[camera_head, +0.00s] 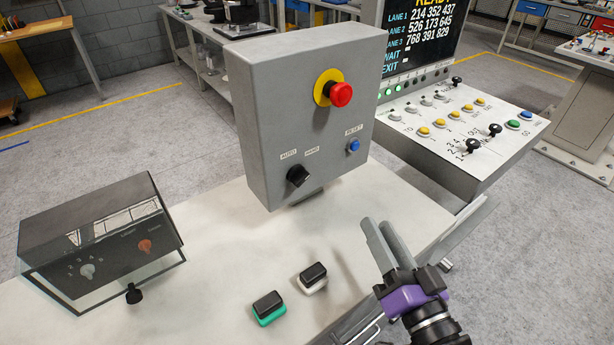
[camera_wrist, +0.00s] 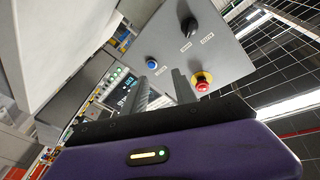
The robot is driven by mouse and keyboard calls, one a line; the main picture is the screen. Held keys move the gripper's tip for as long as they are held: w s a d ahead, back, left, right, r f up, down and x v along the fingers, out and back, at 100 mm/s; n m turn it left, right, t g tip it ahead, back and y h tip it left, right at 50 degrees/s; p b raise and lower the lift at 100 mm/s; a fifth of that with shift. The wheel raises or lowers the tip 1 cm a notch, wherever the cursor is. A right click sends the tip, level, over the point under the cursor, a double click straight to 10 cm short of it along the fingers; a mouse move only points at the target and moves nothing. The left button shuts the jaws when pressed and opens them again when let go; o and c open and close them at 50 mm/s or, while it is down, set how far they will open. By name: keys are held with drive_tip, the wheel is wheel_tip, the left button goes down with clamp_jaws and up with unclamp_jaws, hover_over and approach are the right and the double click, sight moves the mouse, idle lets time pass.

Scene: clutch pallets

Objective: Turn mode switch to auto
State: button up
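The mode switch (camera_head: 298,176) is a black knob low on the front of a grey control box (camera_head: 260,110). The labels AUTO and HAND are above it, left and right. Its grip appears slanted to the upper right, on the HAND side; the exact setting is hard to read. It also shows in the wrist view (camera_wrist: 189,27), upside down. My gripper (camera_head: 376,224) is to the right of and below the box, apart from it. In the wrist view its two fingers (camera_wrist: 160,76) stand apart with nothing between them.
The box also carries a red emergency button (camera_head: 341,94) and a blue RESET button (camera_head: 353,146). A dark covered box (camera_head: 100,240) stands left on the white table (camera_head: 210,230). Two black-topped blocks (camera_head: 268,306) (camera_head: 313,276) lie in front. A console (camera_head: 460,130) stands right.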

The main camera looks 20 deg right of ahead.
sight(302, 183)
drive_tip(key=shift+w+a+r+m+g+y+p, duration=0.35)
drive_tip(key=shift+w+a+y, duration=0.85)
drive_tip(key=shift+w, duration=1)
drive_tip(key=shift+w+a+r+m+g+y+p, duration=0.2)
drive_tip(key=shift+w+a+y+p, duration=0.5)
drive_tip(key=shift+w+a, duration=1.25)
drive_tip(key=shift+w+a+r+m+g+y+p, duration=0.1)
drive_tip(key=shift+w+a+r+g+y+p, duration=0.25)
drive_tip(key=shift+w+a+y, duration=1.45)
drive_tip(key=shift+w+d+h, duration=0.7)
drive_tip(key=shift+h, duration=0.1)
clamp_jaws()
